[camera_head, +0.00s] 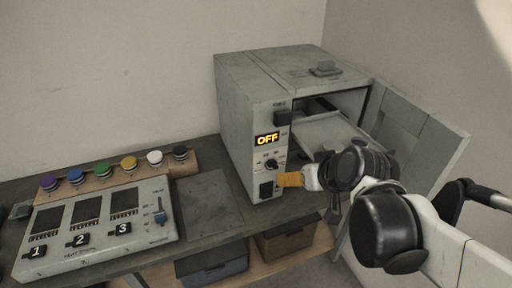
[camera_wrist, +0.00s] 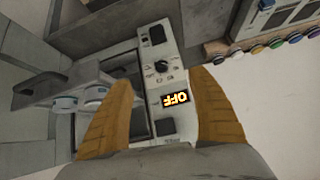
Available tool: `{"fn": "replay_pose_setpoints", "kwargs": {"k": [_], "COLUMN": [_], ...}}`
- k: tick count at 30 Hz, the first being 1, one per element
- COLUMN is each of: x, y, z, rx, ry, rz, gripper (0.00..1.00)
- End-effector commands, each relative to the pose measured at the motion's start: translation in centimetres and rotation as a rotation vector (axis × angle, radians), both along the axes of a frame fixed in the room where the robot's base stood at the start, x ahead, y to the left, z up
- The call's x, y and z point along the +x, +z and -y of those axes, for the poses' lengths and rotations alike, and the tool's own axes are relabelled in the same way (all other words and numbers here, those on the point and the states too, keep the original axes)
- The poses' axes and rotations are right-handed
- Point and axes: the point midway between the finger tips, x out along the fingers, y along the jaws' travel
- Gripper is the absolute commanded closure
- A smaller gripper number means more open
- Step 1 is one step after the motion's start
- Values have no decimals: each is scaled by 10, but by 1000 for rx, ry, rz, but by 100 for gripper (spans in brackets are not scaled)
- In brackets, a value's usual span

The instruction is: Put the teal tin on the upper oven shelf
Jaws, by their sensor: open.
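The oven (camera_head: 240,120) stands on the bench with its door (camera_head: 430,140) swung open to the right. A pale shelf (camera_head: 325,132) is slid partly out of its upper opening. My gripper (camera_head: 290,180) is in front of the oven's control panel, low and beside the opening. In the wrist view its two orange fingers (camera_wrist: 161,82) are apart, with nothing between them but the panel behind. Two small pale round things with bluish-green bands (camera_wrist: 80,98) show at the oven opening there; I cannot tell whether either is the teal tin. No tin is clear in the head view.
The panel has a lit OFF display (camera_head: 267,139) and a knob (camera_head: 271,164). A numbered heat station (camera_head: 95,225) and a rack of coloured knobs (camera_head: 100,172) occupy the bench's left. A flat grey plate (camera_head: 208,203) lies between. Bins (camera_head: 212,265) sit below.

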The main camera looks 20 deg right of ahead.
Motion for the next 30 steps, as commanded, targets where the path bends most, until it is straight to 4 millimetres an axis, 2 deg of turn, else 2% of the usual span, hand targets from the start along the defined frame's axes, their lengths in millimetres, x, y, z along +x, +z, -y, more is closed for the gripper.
{"fn": "replay_pose_setpoints", "kwargs": {"k": [1,3,6,9,30], "x": [-17,-38,-60,-72,-74], "y": [0,1,1,2,3], "z": [-25,-44,-59,-64,-64], "rx": [-10,-27,-50,-64,-69], "ry": [31,44,47,44,40], "rz": [-42,-89,-131,-150,-154], "gripper": [31,31,31,31,31]}}
